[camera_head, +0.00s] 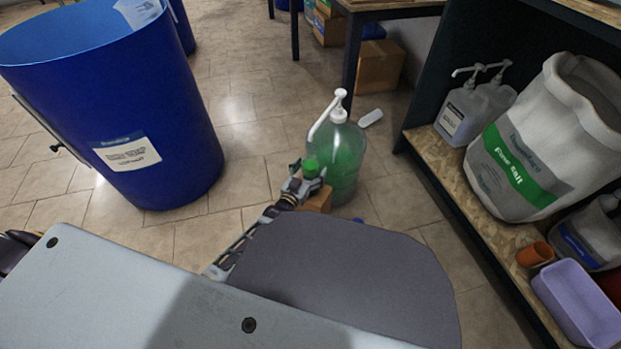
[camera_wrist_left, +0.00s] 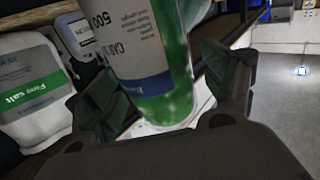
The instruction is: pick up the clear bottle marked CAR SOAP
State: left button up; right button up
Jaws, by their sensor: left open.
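The clear bottle (camera_wrist_left: 150,55) with green contents and a white label reading "CAR" and "500" fills the middle of the left wrist view, its top cut off. My left gripper (camera_wrist_left: 165,100) is open, with one dark finger on each side of the bottle; I cannot tell whether either touches it. My right gripper is not in view.
A large green pump jug (camera_head: 343,165) stands right behind the gripper. A blue drum (camera_head: 170,110) is at left. A shelf (camera_head: 440,160) at right holds a "Fine salt" sack (camera_head: 530,150), pump bottles (camera_head: 460,112) and a lilac tub (camera_head: 575,305). Tiled floor lies open between drum and jug.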

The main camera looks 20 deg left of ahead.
pick_arm(q)
jog(key=shift+w, duration=0.1)
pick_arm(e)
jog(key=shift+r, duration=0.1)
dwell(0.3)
pick_arm(q)
jog(key=c, duration=1.5)
jog(key=shift+r, duration=0.1)
jog(key=shift+c, duration=0.9)
jog(key=shift+r, duration=0.15)
